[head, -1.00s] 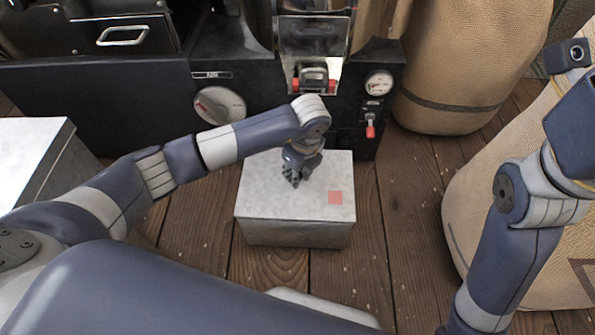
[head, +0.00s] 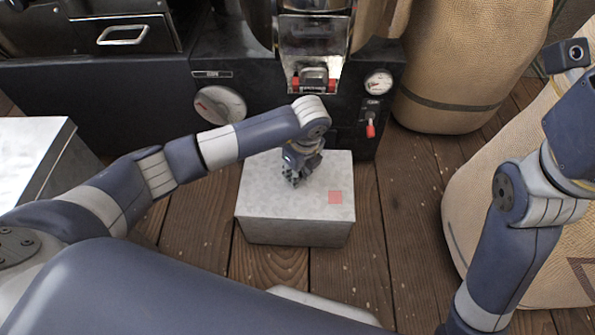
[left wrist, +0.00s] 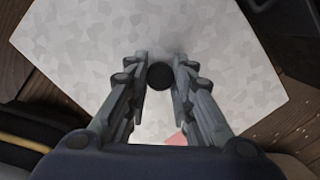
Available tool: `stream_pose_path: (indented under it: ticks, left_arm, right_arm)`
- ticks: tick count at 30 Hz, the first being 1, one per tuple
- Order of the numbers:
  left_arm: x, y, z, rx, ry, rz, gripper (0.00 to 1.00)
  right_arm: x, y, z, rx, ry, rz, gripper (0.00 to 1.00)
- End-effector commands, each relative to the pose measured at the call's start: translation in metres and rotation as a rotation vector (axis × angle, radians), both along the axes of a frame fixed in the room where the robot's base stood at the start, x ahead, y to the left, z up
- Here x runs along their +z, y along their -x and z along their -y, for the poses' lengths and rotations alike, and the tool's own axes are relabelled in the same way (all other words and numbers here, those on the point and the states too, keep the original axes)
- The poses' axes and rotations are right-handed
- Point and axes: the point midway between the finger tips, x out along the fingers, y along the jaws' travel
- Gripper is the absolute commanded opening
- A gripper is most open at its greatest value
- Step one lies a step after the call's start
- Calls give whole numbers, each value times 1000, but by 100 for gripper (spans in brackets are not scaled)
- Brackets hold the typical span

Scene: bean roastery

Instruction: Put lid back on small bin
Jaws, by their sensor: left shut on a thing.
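The small bin (head: 298,233) is a grey metal box on the plank floor in front of the black machine. Its flat pale-grey lid (head: 262,205), with a pink square near the right front, lies on top with no gap that I can see at the front edge. My left gripper (head: 295,179) is over the middle of the lid, pointing down. In the left wrist view its fingers are shut on a round black knob (left wrist: 160,76) on the lid (left wrist: 225,60). The fingers hide the knob in the head view. My right arm shows at the right, its gripper out of view.
The black machine (head: 130,105) with a dial, gauge and red-handled switch stands close behind the bin. Full burlap sacks (head: 465,60) stand at the right. Another pale box (head: 30,150) is at the far left. Bare floor lies right of the bin.

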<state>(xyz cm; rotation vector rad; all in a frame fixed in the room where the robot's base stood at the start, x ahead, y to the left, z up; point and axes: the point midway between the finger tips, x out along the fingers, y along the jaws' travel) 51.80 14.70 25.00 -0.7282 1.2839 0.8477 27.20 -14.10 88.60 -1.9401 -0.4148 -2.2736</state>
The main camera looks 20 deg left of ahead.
Motion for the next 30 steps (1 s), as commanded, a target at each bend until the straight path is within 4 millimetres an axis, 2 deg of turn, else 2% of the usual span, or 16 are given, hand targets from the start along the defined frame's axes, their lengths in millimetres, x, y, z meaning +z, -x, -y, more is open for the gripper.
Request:
stream_pose_path:
  ticks: [14, 15, 18, 25, 28, 30]
  left_arm:
    - [-2, 0, 0, 0, 1, 1, 0]
    - [-2, 0, 0, 0, 1, 1, 27]
    - [-2, 0, 0, 0, 1, 1, 46]
    - [-2, 0, 0, 0, 0, 0, 46]
    - [-2, 0, 0, 0, -1, -1, 62]
    - [-2, 0, 0, 0, -1, -1, 66]
  right_arm:
    - [-3, -4, 0, 0, 0, -19, 0]
    - [-3, -4, 0, 0, 0, -19, 0]
    - [-3, -4, 0, 0, 0, -19, 0]
    - [-3, -4, 0, 0, 0, -15, 0]
    - [-2, -3, 0, 0, 1, -10, 0]
    - [-1, -2, 0, 0, 1, -7, 0]
